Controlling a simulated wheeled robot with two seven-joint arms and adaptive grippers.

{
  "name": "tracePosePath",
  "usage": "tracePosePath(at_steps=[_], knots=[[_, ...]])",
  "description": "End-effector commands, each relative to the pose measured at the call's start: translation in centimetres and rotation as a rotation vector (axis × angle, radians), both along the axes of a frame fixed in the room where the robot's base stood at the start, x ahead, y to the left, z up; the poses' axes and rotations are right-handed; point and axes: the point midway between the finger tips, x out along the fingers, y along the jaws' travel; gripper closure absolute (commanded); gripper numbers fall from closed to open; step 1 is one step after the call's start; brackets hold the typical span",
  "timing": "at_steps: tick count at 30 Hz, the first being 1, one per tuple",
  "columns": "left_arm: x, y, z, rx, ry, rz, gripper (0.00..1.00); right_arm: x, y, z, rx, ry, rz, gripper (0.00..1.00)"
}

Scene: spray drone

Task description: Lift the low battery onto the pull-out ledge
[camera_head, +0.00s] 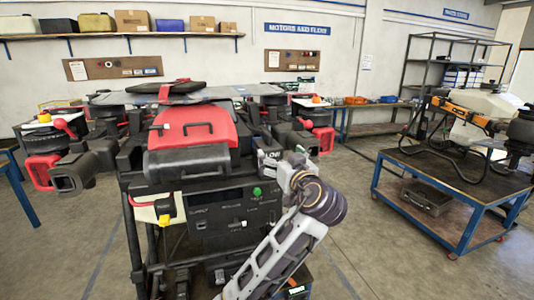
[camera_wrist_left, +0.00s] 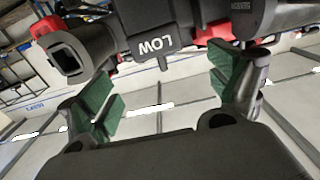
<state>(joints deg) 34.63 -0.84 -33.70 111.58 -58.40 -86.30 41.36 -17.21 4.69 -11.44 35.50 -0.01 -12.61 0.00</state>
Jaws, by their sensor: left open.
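A red and black pack with a dark handle (camera_head: 195,128) sits at the front of the drone, above a black control panel (camera_head: 235,210). A black block labelled LOW shows upside down in the wrist view (camera_wrist_left: 157,43), and part of its label shows in the head view beside the pack. I take it as part of the low battery. My left gripper (camera_head: 284,168) is at the right of the pack; its green finger pads stand apart in the wrist view (camera_wrist_left: 160,92), with nothing between them. I cannot clearly make out the pull-out ledge. My right gripper is out of view.
Drone arms with red clamps (camera_head: 40,170) spread to both sides. A blue-framed cart (camera_head: 450,170) with equipment stands at the right. A shelf of boxes (camera_head: 120,35) hangs on the back wall. The floor between the stand and the cart is clear.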

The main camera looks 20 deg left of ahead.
Motion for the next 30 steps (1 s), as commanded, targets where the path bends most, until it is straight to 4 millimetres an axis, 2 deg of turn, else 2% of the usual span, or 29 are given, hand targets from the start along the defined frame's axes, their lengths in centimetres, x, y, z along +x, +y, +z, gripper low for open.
tracePosePath(at_steps=[15,30], knots=[[5.2,3.6,0.2,0.001,-0.001,0.0,0.09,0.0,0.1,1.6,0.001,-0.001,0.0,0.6],[5.7,3.9,0.1,0.0,0.0,0.0,0.09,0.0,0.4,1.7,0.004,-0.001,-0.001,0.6]])
